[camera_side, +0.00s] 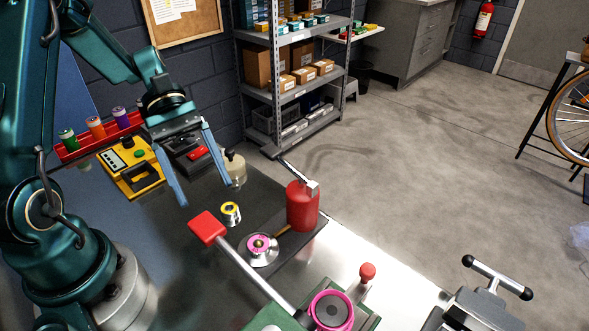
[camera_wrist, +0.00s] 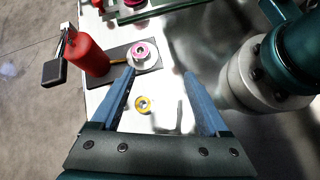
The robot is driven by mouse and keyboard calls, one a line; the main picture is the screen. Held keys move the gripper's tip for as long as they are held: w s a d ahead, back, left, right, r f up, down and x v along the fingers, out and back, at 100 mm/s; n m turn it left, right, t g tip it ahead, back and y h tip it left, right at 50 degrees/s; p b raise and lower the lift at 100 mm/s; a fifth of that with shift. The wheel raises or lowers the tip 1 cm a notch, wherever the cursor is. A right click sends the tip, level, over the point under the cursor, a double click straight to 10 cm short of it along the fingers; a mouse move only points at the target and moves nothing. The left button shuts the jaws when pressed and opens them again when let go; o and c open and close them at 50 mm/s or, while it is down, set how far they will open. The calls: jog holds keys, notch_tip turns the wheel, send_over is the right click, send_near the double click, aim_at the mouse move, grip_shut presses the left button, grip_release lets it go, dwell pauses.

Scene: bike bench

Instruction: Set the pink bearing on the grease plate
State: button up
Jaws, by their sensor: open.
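The pink bearing (camera_side: 259,241) lies on the round silver grease plate (camera_side: 262,262), roughly in its middle, around a small brassy centre. The wrist view shows the same bearing (camera_wrist: 139,47) on the pale plate (camera_wrist: 151,66), ahead of the left fingertip. My gripper (camera_side: 205,193) is open and empty, its blue fingers pointing down above the bench. It stands apart from the plate, up and to the left of it in the side view. In the wrist view my gripper (camera_wrist: 160,73) has nothing between its fingertips.
A yellow-ringed bearing (camera_side: 231,213) stands on the bench near my gripper. A red can (camera_side: 303,208) stands beside the plate on a dark mat. A red-ended lever (camera_side: 208,228) passes close by. A larger pink ring (camera_side: 348,318) sits on a green fixture in front.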

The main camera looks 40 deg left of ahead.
jog(key=s+d+r+m+t+y, duration=0.3)
jog(key=s+r+m+t+y, duration=0.2)
jog(key=m, duration=0.8)
notch_tip(320, 180, up, 3)
jog(key=t+y, duration=0.2)
jog(key=y, duration=0.2)
jog(key=shift+f+t, duration=0.15)
jog(key=shift+t, duration=0.15)
